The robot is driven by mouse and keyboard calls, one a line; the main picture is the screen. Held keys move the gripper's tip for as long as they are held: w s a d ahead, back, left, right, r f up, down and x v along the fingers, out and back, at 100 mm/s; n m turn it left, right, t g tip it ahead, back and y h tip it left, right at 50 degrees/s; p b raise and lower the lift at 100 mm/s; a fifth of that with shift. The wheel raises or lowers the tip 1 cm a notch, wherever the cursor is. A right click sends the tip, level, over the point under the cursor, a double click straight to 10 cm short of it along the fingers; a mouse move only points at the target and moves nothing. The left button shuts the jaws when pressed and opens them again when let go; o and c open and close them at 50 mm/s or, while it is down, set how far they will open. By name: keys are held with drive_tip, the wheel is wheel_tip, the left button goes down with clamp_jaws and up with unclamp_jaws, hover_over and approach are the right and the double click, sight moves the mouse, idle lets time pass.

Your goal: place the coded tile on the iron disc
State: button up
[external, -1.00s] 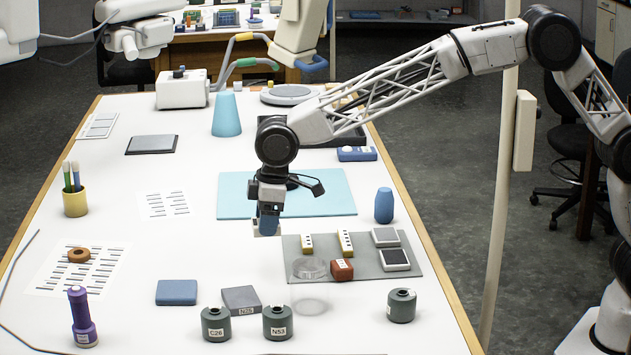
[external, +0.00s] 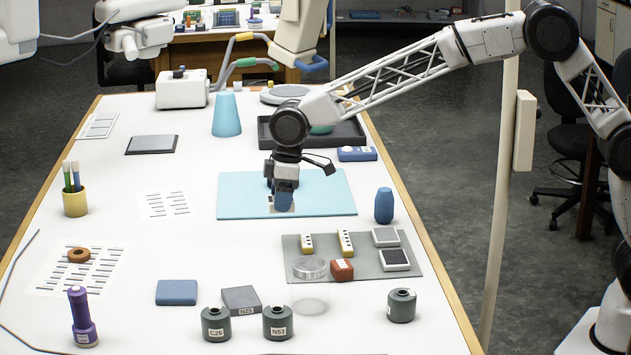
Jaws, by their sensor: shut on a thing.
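My gripper (external: 283,203) points down over the cyan mat (external: 330,195). It is shut on a small flat light-grey piece (external: 271,207), which appears to be the coded tile; its code is too small to read, and the fingers hide part of it. I cannot tell whether the tile touches the mat. I cannot pick out the iron disc with certainty. A round grey plate (external: 290,94) stands at the far end of the table, behind the gripper.
A dark tray (external: 345,140) with a green item is behind the gripper. A blue vase (external: 384,205) stands right of the mat. A grey board (external: 340,271) with small blocks, a glass dish (external: 310,268) and dark weights (external: 277,323) are nearer.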

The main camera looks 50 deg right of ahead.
drive_tip(key=w+d, duration=0.3)
drive_tip(key=d, duration=1.2)
drive_tip(key=w+d+f, duration=0.1)
drive_tip(key=w+d, duration=0.3)
drive_tip(key=d, duration=1.1)
drive_tip(key=shift+w, duration=0.3)
drive_tip(key=shift+w+a+f, duration=0.25)
drive_tip(key=shift+w+a, duration=0.4)
drive_tip(key=shift+w, duration=1.95)
drive_tip(key=shift+w+a+f, duration=0.25)
drive_tip(key=shift+w+a, duration=0.35)
drive_tip(key=shift+w, duration=2)
drive_tip(key=shift+w+a+f, duration=0.25)
drive_tip(key=shift+w+a, duration=0.4)
drive_tip(key=shift+w, duration=1.95)
drive_tip(key=shift+f, duration=0.1)
drive_tip(key=shift+f, duration=1.7)
drive_tip(key=shift+f, duration=0.1)
drive_tip(key=o, duration=1)
